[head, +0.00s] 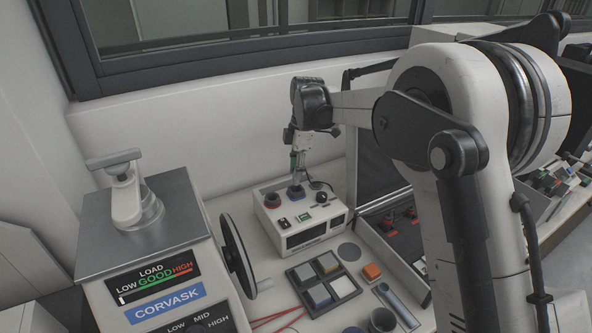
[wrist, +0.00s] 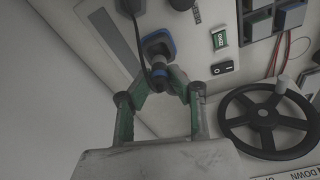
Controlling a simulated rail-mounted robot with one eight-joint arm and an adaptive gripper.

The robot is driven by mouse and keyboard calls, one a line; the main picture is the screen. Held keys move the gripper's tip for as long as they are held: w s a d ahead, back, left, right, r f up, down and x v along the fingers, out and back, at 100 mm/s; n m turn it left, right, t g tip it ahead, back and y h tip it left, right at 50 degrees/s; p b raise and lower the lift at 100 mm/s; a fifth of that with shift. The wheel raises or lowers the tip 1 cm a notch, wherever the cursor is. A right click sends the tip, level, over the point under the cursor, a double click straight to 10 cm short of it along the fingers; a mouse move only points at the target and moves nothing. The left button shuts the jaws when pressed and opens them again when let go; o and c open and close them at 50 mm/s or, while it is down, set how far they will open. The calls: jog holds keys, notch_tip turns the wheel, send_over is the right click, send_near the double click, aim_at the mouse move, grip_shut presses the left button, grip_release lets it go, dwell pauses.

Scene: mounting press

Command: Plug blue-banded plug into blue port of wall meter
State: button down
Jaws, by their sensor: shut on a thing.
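The meter (head: 330,222) is a pale box on the bench by the wall, with a red port (head: 272,200) and a blue port (head: 295,193) on top. My gripper (head: 297,178) is above the blue port, pointing down. In the wrist view my gripper (wrist: 164,88) is shut on the blue-banded plug (wrist: 161,73), which has a dark body and a black cable. The plug lines up with the blue port (wrist: 157,46) and is at or very close to it. I cannot tell whether its tip is inside. The fingers hide part of the plug.
The CORVASK press (head: 165,290) with its handwheel (head: 238,255) stands at left. An open dark case (head: 395,232) is at right.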

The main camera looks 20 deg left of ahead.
aim_at(296, 183)
jog(key=shift+f, duration=0.15)
jog(key=shift+f+b, duration=0.3)
jog(key=shift+b, duration=0.05)
jog(key=shift+f+b, duration=1.15)
jog(key=shift+f, duration=0.5)
dwell(0.9)
jog(key=c, duration=1)
grip_release()
jog(key=shift+o, duration=0.2)
jog(key=shift+r, duration=0.1)
jog(key=shift+r+p, duration=1.55)
jog(key=shift+r, duration=2.15)
jog(key=shift+f, duration=0.1)
